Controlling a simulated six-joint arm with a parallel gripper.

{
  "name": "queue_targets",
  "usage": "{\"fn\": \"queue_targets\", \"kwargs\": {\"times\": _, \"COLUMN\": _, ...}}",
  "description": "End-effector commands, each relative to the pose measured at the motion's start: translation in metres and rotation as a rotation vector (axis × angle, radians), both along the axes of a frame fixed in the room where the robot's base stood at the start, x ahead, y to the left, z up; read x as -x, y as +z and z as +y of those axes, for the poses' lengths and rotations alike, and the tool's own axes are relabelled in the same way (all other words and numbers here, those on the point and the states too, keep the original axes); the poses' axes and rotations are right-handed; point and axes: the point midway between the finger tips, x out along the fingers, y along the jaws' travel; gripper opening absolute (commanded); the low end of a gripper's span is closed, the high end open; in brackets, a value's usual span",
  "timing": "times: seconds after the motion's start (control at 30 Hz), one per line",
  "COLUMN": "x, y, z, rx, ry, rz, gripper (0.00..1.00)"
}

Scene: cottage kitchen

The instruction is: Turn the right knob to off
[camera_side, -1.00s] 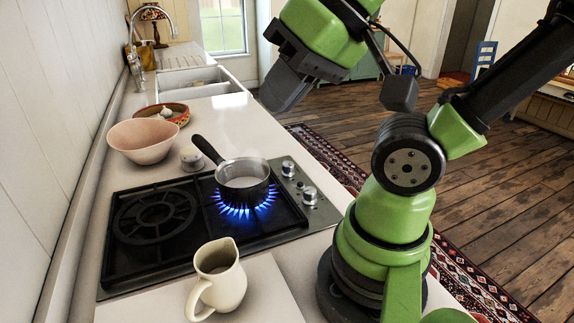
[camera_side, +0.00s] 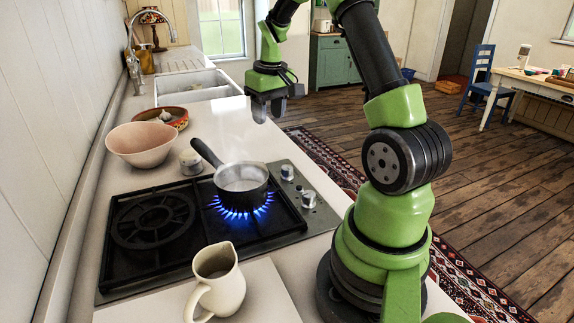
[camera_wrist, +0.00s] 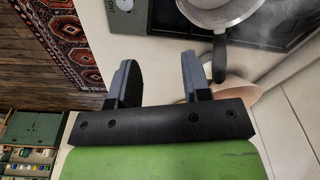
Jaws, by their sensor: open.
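Two silver knobs, the farther one (camera_side: 287,171) and the nearer one (camera_side: 309,199), stand on the steel strip at the right edge of the hob (camera_side: 150,262). One knob (camera_wrist: 124,4) shows at the top edge of the wrist view. My gripper (camera_side: 268,109) hangs above the counter beyond the hob, apart from the knobs. In the wrist view my gripper (camera_wrist: 157,62) is open, with nothing between its fingers.
The saucepan's handle (camera_side: 206,152) points toward the far left. A pink bowl (camera_side: 142,144), a patterned dish (camera_side: 162,116) and a small jar (camera_side: 190,161) stand along the wall side. A cream jug (camera_side: 218,280) stands in front. The counter beyond the knobs is clear.

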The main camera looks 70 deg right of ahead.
Motion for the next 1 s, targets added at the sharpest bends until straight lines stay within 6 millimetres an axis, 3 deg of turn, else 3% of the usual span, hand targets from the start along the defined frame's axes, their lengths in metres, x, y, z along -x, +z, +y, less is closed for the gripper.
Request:
{"fn": "queue_targets", "kwargs": {"times": 0.03, "x": 0.005, "y": -0.019, "z": -0.016, "rx": -0.013, "ry": -0.012, "rz": 0.03, "gripper": 0.44}}
{"fn": "queue_targets", "kwargs": {"times": 0.1, "x": 0.012, "y": -0.038, "z": -0.032, "rx": -0.026, "ry": -0.015, "rz": 0.058, "gripper": 0.44}}
{"fn": "queue_targets", "kwargs": {"times": 0.27, "x": 0.022, "y": -0.063, "z": -0.051, "rx": -0.044, "ry": -0.015, "rz": 0.094, "gripper": 0.44}}
{"fn": "queue_targets", "kwargs": {"times": 0.47, "x": 0.024, "y": -0.083, "z": -0.053, "rx": -0.049, "ry": -0.012, "rz": 0.103, "gripper": 0.44}}
{"fn": "queue_targets", "kwargs": {"times": 0.8, "x": 0.024, "y": -0.144, "z": -0.053, "rx": -0.05, "ry": -0.014, "rz": 0.101, "gripper": 0.44}}
{"fn": "queue_targets", "kwargs": {"times": 1.0, "x": 0.024, "y": -0.163, "z": -0.053, "rx": -0.048, "ry": -0.014, "rz": 0.099, "gripper": 0.44}}
